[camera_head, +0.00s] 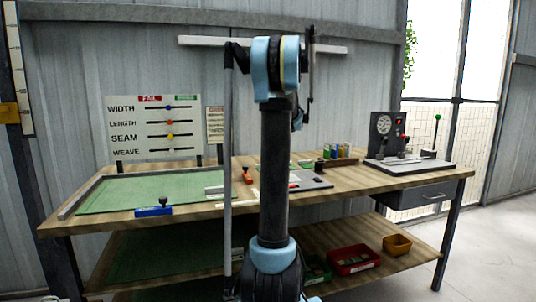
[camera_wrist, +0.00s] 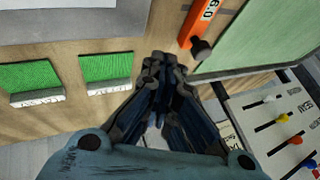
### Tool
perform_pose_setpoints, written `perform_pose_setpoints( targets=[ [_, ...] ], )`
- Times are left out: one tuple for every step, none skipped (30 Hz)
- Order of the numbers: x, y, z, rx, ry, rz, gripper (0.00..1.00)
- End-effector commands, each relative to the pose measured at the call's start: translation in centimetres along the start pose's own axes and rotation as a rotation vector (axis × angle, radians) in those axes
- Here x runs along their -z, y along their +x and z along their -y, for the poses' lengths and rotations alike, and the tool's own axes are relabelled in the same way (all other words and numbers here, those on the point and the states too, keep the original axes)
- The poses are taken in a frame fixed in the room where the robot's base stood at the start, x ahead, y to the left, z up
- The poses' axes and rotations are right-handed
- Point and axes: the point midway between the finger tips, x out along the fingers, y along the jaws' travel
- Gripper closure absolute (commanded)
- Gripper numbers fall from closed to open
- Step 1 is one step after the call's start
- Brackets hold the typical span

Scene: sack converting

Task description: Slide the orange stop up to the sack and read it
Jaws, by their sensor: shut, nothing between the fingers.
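The orange stop (camera_wrist: 203,22) is at the top of the wrist view, with a dark knob (camera_wrist: 201,48) and a white number label, sideways and hard to read. It also shows small in the head view (camera_head: 247,176), at the right end of a green sheet (camera_head: 150,190) lying flat on the bench. I cannot tell whether that sheet is the sack or a mat; its edge fills the upper right of the wrist view (camera_wrist: 262,32). My gripper (camera_wrist: 163,62) is shut and empty, apart from the stop in the picture. In the head view my arm hides it.
A blue stop (camera_head: 153,211) lies at the bench's front left edge. A WIDTH, LENGTH, SEAM, WEAVE board (camera_head: 153,128) stands behind. Two green swatches (camera_wrist: 30,75) (camera_wrist: 106,67) lie left of my gripper. A gauge device (camera_head: 410,164) stands at the right; bins (camera_head: 353,261) sit below.

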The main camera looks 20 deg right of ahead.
Motion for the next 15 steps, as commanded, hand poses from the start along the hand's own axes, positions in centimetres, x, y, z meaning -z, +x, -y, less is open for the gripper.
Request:
perform_pose_setpoints(
  targets=[
    [0.0,1.0,0.0,0.001,-0.001,0.001,1.0],
    [0.0,1.5,0.0,0.0,-0.001,0.0,1.0],
    [0.0,2.2,0.0,0.0,-0.001,0.0,1.0],
    [0.0,2.7,0.0,0.0,-0.001,0.0,1.0],
    [0.0,3.2,0.0,0.0,-0.002,0.0,1.0],
    [0.0,3.4,0.7,0.0,-0.003,0.001,1.0],
    [-0.1,3.6,1.1,0.0,-0.002,0.001,1.0],
    [-0.1,3.8,1.5,0.0,-0.002,0.001,1.0],
    [-0.1,4.0,1.9,0.0,-0.002,0.001,1.0],
    [-0.1,4.2,2.2,0.0,-0.002,0.001,1.0],
    [-0.1,4.3,2.4,0.0,-0.002,0.001,1.0],
    [-0.1,4.5,2.7,-0.001,-0.001,0.0,1.0],
    [-0.1,4.6,2.9,-0.001,0.0,0.0,1.0],
    [-0.1,4.7,3.0,-0.001,0.0,0.0,1.0],
    [-0.1,4.8,3.2,0.0,0.0,0.0,1.0]
  ],
)
